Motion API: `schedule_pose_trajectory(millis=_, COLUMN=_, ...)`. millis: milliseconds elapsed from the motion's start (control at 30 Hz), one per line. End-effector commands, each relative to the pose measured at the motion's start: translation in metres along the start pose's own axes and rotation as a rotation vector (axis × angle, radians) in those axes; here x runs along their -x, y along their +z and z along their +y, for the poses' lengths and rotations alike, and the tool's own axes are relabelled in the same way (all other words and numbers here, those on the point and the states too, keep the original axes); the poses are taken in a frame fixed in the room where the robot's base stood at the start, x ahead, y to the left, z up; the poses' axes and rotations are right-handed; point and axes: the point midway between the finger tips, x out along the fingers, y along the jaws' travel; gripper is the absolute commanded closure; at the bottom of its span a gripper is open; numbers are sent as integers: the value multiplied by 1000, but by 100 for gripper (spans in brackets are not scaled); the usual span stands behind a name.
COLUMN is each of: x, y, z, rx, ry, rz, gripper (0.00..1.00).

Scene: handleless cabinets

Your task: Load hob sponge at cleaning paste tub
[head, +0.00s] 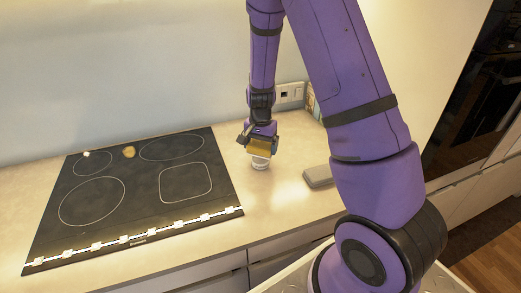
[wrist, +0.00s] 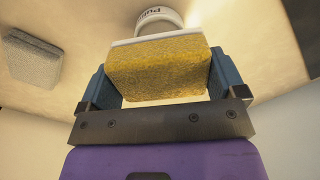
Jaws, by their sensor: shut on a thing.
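A yellow sponge (wrist: 158,68) with a pale layer along its far edge is held between the two fingers of my gripper (wrist: 162,85). In the head view my gripper (head: 260,138) is above the counter to the right of the hob (head: 140,195), and the sponge (head: 259,147) shows in it. A white round tub (head: 260,163) stands on the counter just under the sponge; in the wrist view the tub (wrist: 160,15) shows lettering and is partly hidden behind the sponge. I cannot tell whether the sponge touches the tub.
A grey block-like pad (head: 318,177) lies on the counter right of the tub; it also shows in the wrist view (wrist: 33,58). Small white and yellowish spots (head: 129,152) are on the hob. A wall socket (head: 290,93) is behind. The counter front is clear.

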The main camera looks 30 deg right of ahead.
Motion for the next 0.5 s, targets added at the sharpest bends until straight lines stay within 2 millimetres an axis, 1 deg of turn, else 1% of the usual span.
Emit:
schedule_pose_trajectory(millis=100, x=9, y=0, z=-1, rx=1, ry=-2, rz=2, gripper=30)
schedule_pose_trajectory(millis=500, x=36, y=0, z=-1, rx=1, ry=-2, rz=2, gripper=30)
